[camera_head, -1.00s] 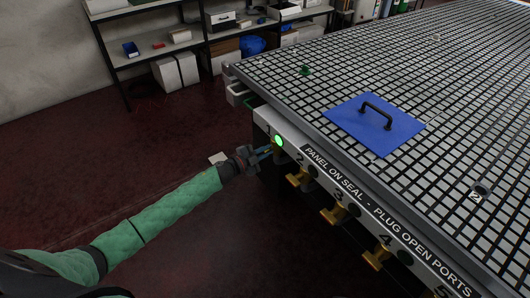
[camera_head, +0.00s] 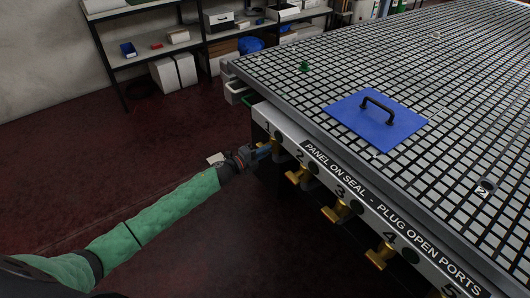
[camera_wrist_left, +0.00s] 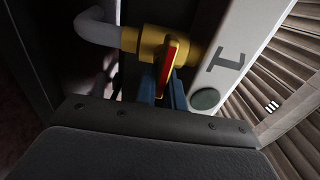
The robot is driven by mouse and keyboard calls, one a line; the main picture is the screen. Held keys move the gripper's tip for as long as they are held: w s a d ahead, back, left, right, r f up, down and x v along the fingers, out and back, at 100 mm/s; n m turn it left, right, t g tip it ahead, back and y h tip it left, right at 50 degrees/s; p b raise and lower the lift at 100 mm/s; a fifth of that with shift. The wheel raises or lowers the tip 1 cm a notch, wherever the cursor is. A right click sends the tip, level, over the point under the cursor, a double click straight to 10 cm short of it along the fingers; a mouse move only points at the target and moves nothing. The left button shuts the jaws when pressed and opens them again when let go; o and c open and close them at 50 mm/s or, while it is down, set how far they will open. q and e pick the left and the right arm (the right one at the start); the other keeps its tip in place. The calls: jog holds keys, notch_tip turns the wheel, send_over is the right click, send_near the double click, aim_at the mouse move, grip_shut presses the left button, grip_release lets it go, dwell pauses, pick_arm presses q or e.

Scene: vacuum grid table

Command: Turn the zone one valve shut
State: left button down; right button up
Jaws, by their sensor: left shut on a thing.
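The zone one valve (camera_wrist_left: 150,45) is a brass-yellow body with a red-and-yellow handle (camera_wrist_left: 169,60), beside the mark 1 on the table's side rail. My left gripper (camera_head: 266,150) reaches it from the left in the head view. In the left wrist view its blue fingers (camera_wrist_left: 164,92) are shut on the handle, one on each side. The round lamp (camera_wrist_left: 205,99) next to the valve is dark green and unlit. In the head view the valve is mostly hidden by the gripper. My right gripper is not in view.
More brass valves (camera_head: 299,174) line the rail (camera_head: 350,197) to the right. A blue panel (camera_head: 352,118) with a black handle and a small green plug (camera_head: 305,66) are on the grid table (camera_head: 460,110). Shelves (camera_head: 155,53) stand at the back left. Open floor lies left of the table.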

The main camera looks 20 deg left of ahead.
pick_arm(q)
jog(key=shift+f, duration=0.15)
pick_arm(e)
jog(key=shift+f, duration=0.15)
pick_arm(q)
jog(key=c, duration=1.5)
grip_release()
jog(key=shift+s+a, duration=0.1)
